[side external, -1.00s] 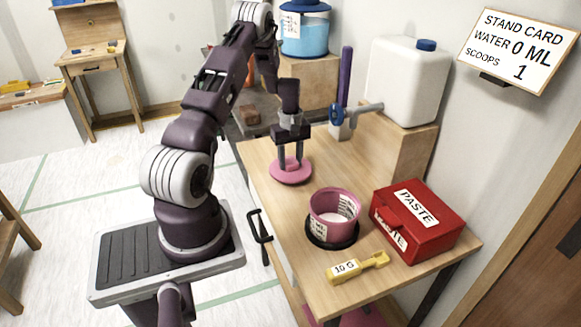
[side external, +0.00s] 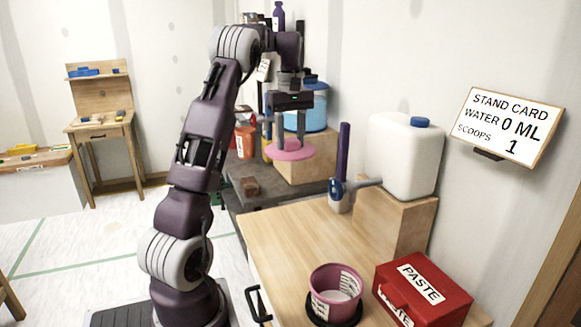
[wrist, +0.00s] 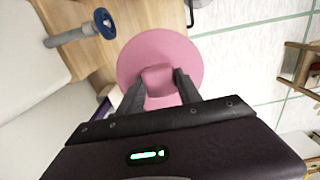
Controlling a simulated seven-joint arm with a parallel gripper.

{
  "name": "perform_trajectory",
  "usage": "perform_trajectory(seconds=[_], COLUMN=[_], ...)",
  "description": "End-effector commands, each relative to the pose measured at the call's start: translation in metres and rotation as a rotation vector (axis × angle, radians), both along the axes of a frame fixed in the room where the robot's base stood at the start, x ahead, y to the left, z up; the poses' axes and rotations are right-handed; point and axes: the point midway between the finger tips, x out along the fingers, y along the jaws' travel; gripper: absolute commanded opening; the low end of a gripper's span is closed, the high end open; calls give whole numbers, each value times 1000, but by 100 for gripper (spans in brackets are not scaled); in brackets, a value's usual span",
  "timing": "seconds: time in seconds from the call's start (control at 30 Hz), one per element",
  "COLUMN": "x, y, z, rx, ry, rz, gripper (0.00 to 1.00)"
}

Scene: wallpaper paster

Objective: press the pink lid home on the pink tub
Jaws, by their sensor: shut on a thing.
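My gripper (side external: 290,138) is shut on the knob of the round pink lid (side external: 290,151) and holds it up in the air, high above the bench. In the wrist view the lid (wrist: 185,55) shows below my gripper (wrist: 160,88), with a finger on either side of its square knob. The pink tub (side external: 335,288) stands uncovered in a black ring (side external: 318,310) near the front of the bench. It has a white label, and something pale is inside. The lid is far from the tub, up and behind it in the side view.
A red PASTE box (side external: 425,288) stands right of the tub. A white canister (side external: 403,155) sits on a wooden block (side external: 400,220), with a blue-handled tap (side external: 338,190) and purple post (side external: 344,148) beside it. The bench (side external: 300,240) behind the tub is clear.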

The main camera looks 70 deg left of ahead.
Motion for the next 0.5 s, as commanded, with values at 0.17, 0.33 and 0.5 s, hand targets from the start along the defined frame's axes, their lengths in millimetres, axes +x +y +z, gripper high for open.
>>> perform_trajectory(seconds=[0.17, 0.33, 0.5], x=[7, 20, 31], y=[-14, -50, -99], z=[20, 22, 23], rx=[-2, -2, -5], ry=[0, -1, -3], rz=[-29, -97, -194], gripper=[1, 1, 1])
